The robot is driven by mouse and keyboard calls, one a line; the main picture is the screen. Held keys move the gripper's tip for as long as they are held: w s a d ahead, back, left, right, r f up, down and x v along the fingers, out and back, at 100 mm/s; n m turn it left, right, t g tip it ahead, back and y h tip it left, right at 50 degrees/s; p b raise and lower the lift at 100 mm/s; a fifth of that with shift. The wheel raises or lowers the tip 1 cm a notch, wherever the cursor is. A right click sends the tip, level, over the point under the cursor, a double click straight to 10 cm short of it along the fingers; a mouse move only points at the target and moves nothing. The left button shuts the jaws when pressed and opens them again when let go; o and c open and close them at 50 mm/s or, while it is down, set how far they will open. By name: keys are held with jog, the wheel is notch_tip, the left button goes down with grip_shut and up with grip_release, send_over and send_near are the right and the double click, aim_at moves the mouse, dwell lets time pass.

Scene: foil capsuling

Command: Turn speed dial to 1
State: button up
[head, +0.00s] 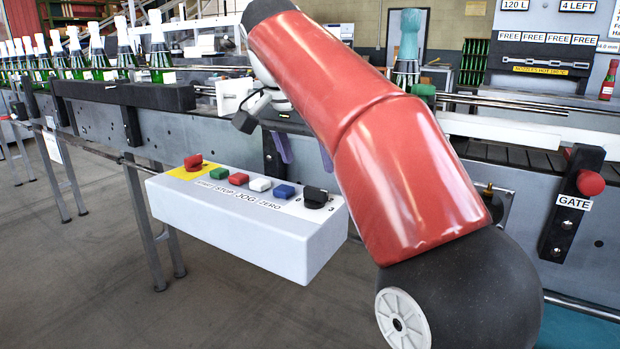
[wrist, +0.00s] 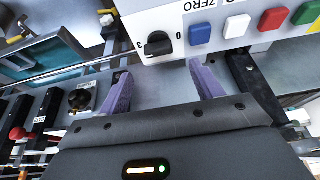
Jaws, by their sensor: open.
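The black speed dial (head: 315,197) sits at the right end of the white control box (head: 235,235), with "0" at its left and "3" at its right. In the wrist view the dial (wrist: 158,43) appears upside down, beyond and roughly between the fingertips. I cannot tell which number it points at. My gripper (wrist: 160,74) is open and empty, its two purple fingers apart and clear of the dial. In the head view the gripper (head: 304,150) shows partly behind the box's top edge; my red arm hides some of it.
Beside the dial are a blue ZERO button (head: 284,191), white JOG (head: 260,185), red STOP (head: 238,179), green START (head: 219,173) and a red knob (head: 193,161) on yellow. A conveyor with bottles (head: 160,55) runs behind. A GATE lever (head: 590,183) stands at right.

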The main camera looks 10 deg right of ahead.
aim_at(316, 189)
jog(key=b+x, duration=0.1)
jog(key=x, duration=0.6)
jog(key=shift+s+b, duration=0.1)
jog(key=shift+b, duration=0.3)
jog(key=shift+c, duration=0.4)
jog(key=c, duration=0.9)
